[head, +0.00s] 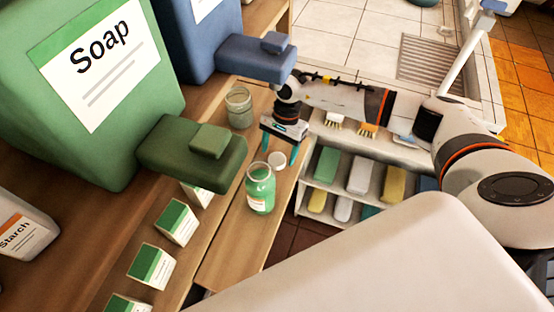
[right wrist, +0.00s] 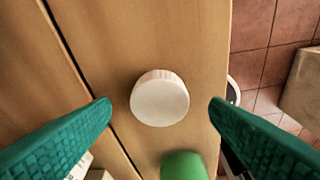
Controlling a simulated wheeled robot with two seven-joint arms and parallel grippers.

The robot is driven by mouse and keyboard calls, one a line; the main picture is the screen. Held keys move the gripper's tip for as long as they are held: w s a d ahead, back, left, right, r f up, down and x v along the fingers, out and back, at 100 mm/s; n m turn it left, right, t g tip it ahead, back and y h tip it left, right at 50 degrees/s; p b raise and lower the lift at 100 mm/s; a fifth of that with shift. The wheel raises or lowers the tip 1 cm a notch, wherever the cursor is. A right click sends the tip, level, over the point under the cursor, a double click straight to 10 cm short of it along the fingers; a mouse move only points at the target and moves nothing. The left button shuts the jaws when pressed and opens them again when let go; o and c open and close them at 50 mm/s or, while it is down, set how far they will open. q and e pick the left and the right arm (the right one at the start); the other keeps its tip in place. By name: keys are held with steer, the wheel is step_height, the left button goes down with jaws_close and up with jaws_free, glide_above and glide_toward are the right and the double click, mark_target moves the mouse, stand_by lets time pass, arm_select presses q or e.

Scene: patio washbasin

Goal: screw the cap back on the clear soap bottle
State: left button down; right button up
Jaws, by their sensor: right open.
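The clear soap bottle (head: 260,190) stands upright on the wooden ledge, filled with green liquid. Its mouth looks uncapped. The white cap (head: 277,159) lies on the ledge just behind the bottle, apart from it. My right gripper (head: 279,153) is over the cap with its teal fingers spread. In the right wrist view the cap (right wrist: 160,98) sits between the two open fingers, touching neither. A green part of the bottle (right wrist: 183,166) shows at the bottom edge of that view. My left gripper is not in view.
A clear jar (head: 239,108) stands behind the cap. The big green soap container (head: 110,150) and its dark green spout (head: 190,152) rise left of the bottle. A blue container (head: 200,45) stands behind. Small green-and-white boxes (head: 176,222) line the left. Shelves with coloured blocks (head: 360,177) lie right.

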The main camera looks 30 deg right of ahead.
steer(key=shift+x, duration=1)
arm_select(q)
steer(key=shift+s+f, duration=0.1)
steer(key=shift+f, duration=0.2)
arm_select(e)
steer(key=c, duration=1)
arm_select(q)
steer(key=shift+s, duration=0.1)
arm_select(e)
steer(key=shift+r, duration=0.15)
steer(key=shift+c, duration=0.2)
